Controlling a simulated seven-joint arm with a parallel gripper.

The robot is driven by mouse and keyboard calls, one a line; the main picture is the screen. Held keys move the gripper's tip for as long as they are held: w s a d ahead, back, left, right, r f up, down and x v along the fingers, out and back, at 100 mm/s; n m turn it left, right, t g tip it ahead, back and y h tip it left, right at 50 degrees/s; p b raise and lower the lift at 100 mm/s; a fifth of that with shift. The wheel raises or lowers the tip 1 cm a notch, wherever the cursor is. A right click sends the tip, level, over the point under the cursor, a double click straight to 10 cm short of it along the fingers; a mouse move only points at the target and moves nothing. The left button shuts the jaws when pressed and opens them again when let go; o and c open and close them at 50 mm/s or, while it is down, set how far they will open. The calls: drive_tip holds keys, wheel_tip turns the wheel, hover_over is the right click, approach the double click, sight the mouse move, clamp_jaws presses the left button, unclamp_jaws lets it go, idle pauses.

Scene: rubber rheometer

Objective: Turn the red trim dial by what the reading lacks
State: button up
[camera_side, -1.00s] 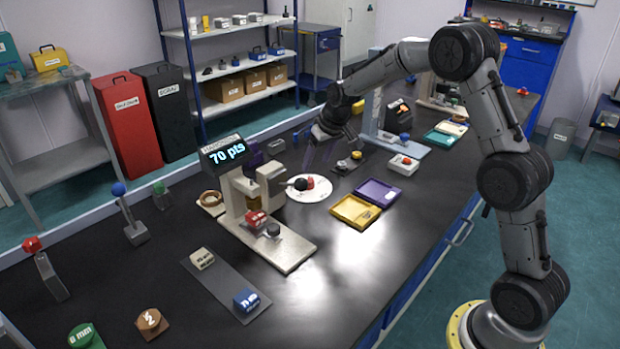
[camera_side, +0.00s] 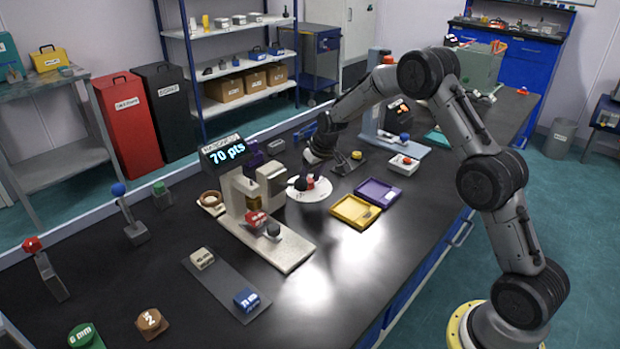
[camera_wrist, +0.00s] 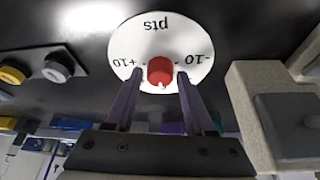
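The red trim dial (camera_wrist: 160,69) sits in the middle of a round white plate (camera_wrist: 188,35) marked "pts", "+10" and "-10", upside down in the wrist view. A pale pointer mark on the dial faces the bottom of that view. My gripper (camera_wrist: 160,78) is open, its two purple fingers on either side of the dial with a small gap at each. In the side view the dial (camera_side: 310,183) is partly hidden and the white plate (camera_side: 312,197) lies flat on the bench. The display (camera_side: 223,152) reads 70 pts.
The beige rheometer (camera_side: 240,195) stands just left of the plate, and its body (camera_wrist: 265,115) is close to my gripper at right in the wrist view. Yellow (camera_side: 345,222) and purple (camera_side: 392,194) trays lie right of the plate.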

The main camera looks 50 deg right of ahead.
clamp_jaws()
drive_tip(key=n+y, duration=0.1)
drive_tip(key=n, duration=0.1)
drive_tip(key=n+y, duration=0.1)
drive_tip(key=n, duration=0.2)
drive_tip(key=shift+d, duration=0.2)
drive_tip(key=n+y, duration=0.1)
drive_tip(key=n, duration=0.1)
drive_tip(key=n+g, duration=0.1)
drive_tip(key=n, duration=0.2)
drive_tip(key=shift+w+d+y, duration=0.1)
drive_tip(key=shift+y, duration=0.3)
drive_tip(key=n+g, duration=0.1)
drive_tip(key=n, duration=0.1)
drive_tip(key=n+y, duration=0.1)
drive_tip(key=n, duration=0.2)
drive_tip(key=shift+w+d+g, duration=0.1)
drive_tip(key=shift+g, duration=0.3)
drive_tip(key=shift+w+n+g, duration=0.1)
drive_tip(key=shift+n+g, duration=0.8)
drive_tip(key=shift+n, duration=1.5)
